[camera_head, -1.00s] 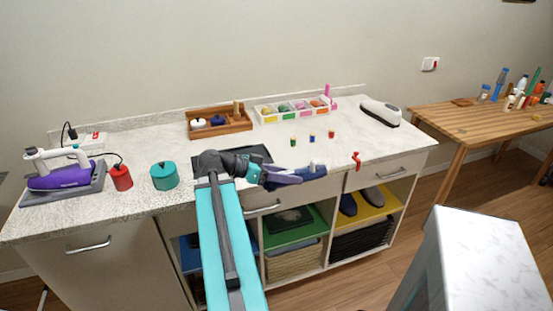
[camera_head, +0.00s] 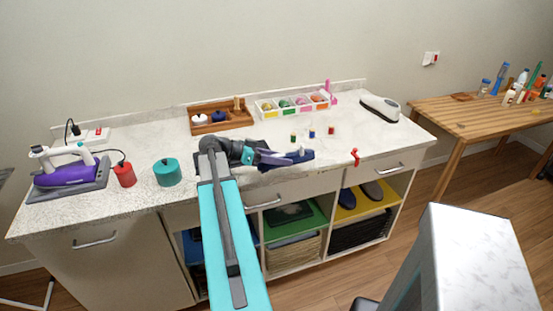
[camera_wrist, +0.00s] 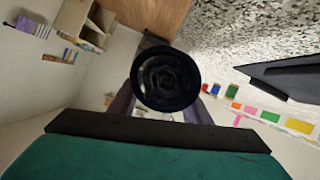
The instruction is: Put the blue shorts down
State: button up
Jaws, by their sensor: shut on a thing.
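The blue shorts (camera_wrist: 166,78) are a tight dark navy roll, seen end-on in the wrist view. In the head view they show as a dark blue shape (camera_head: 300,155) over the counter's front part. My gripper (camera_head: 288,157) is shut on them, with its purple-grey fingers on either side of the roll. Whether the roll touches the counter (camera_head: 350,135) cannot be told. My arm hides part of the counter and the shelves below.
Small coloured bottles (camera_head: 312,133) stand behind the shorts. A wooden tray (camera_head: 222,126) and a divided colour box (camera_head: 268,114) are farther back. A red item (camera_head: 355,157) lies at the front edge. Below are open cubbies with a green shelf (camera_head: 310,228) and a yellow shelf (camera_head: 372,205).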

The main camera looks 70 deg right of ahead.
jog(key=shift+w+d+f+p, duration=0.1)
jog(key=shift+w+d+p, duration=0.2)
jog(key=shift+w+d, duration=0.5)
jog(key=shift+w+d+f+p, duration=0.1)
jog(key=shift+w+d+p, duration=0.3)
jog(key=shift+d, duration=0.55)
jog(key=shift+f+p, duration=0.75)
jog(key=shift+f, duration=1)
jog(key=shift+f, duration=0.1)
jog(key=o, duration=1.2)
jog(key=b+v, duration=0.4)
jog(key=v, duration=0.7)
jog(key=shift+w+a+r, duration=0.3)
jog(key=shift+w, duration=0.2)
